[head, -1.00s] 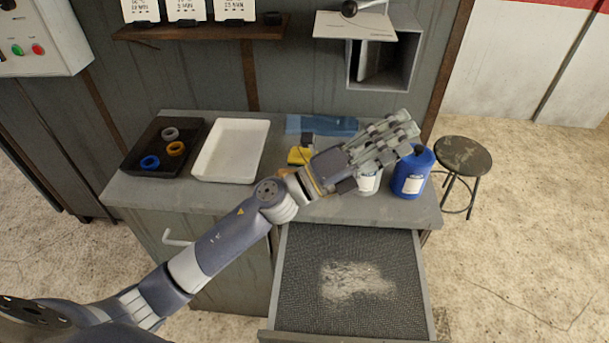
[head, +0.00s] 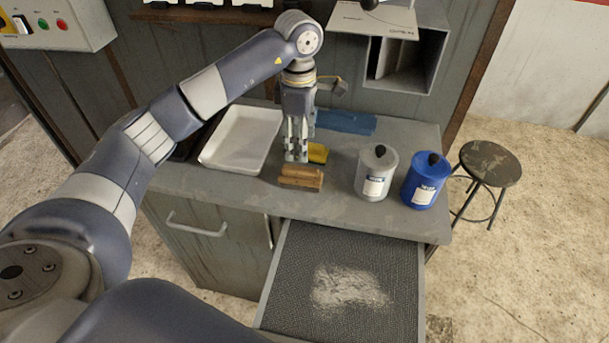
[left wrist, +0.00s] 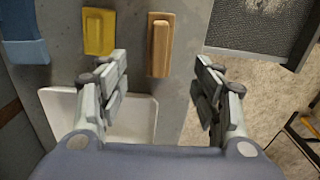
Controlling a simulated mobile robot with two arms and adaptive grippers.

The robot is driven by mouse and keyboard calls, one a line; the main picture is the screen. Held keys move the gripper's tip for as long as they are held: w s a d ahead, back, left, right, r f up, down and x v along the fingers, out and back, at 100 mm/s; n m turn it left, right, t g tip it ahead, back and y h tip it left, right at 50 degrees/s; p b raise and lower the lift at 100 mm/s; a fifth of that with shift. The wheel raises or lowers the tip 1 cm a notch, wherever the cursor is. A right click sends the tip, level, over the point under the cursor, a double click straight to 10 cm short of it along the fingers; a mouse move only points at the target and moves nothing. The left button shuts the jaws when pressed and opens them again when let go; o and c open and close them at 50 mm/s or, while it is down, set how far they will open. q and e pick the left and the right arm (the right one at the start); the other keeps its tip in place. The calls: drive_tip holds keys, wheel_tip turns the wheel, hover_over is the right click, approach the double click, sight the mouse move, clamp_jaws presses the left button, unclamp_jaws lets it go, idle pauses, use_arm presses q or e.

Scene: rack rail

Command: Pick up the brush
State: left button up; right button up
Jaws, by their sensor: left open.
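In the left wrist view the brush (left wrist: 160,46) lies beyond my fingertips, between the lines of the two fingers. My left gripper (head: 296,157) points down above the bench, just behind the brush in the head view. In the left wrist view the left gripper (left wrist: 162,82) is open and empty, with its fingers wide apart. My right gripper is not in view.
A white tray (head: 213,163) is to the left. A grey canister (head: 376,174) and a blue canister (head: 425,182) stand right. The open mesh drawer (head: 390,252) sticks out in front.

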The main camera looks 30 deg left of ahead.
use_arm(q)
drive_tip(key=p, duration=0.1)
hover_over(301, 168)
drive_tip(key=f, duration=0.4)
drive_tip(key=shift+s+a+f, duration=0.15)
drive_tip(key=shift+s+f, duration=0.05)
drive_tip(key=shift+f, duration=0.15)
drive_tip(key=shift+f+p, duration=0.55)
drive_tip(key=shift+p, duration=0.05)
wheel_tip(301, 168, down, 4)
drive_tip(key=shift+w+r+p, duration=0.1)
drive_tip(key=shift+r+p, duration=0.1)
drive_tip(key=shift+p, duration=0.7)
drive_tip(key=shift+f, duration=0.45)
drive_tip(key=c, duration=1.2)
